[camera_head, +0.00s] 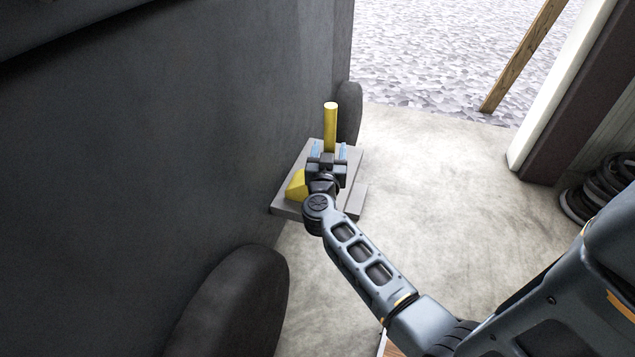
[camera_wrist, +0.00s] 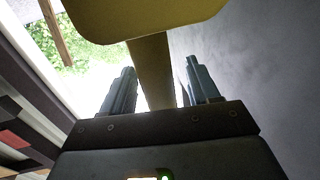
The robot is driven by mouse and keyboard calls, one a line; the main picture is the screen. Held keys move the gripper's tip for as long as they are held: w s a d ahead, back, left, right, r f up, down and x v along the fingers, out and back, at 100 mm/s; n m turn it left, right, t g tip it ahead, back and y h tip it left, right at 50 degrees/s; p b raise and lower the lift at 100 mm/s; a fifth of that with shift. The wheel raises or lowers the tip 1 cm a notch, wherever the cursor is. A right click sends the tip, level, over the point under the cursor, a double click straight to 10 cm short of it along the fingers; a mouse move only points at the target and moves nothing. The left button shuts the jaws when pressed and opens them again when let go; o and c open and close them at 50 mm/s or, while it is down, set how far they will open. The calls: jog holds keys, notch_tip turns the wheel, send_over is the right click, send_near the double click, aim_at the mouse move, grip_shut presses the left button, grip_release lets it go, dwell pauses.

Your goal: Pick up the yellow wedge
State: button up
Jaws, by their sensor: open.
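The yellow wedge (camera_head: 296,186) sits on a grey slab beside the dark wall, left of my gripper in the head view. A yellow upright bar (camera_head: 330,122) stands just beyond my gripper (camera_head: 328,152). In the wrist view a large yellow face of the wedge (camera_wrist: 145,15) fills the top, and the bar (camera_wrist: 152,70) runs from it between my two fingers (camera_wrist: 160,85). My gripper is open, with a gap on each side of the bar. Whether the bar is within fingertip depth is unclear. My gripper and wrist hide part of the wedge.
The grey slab (camera_head: 288,208) lies on the pale concrete floor (camera_head: 440,190). The dark wall (camera_head: 170,130) rises close on the left, with rounded dark bulges (camera_head: 235,305). Dark coils (camera_head: 600,188) lie at the right. The floor between is clear.

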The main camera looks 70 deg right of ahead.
jog(key=shift+w+d, duration=0.1)
jog(key=shift+d, duration=0.4)
grip_shut()
dwell(1.0)
jog(key=shift+r, duration=0.15)
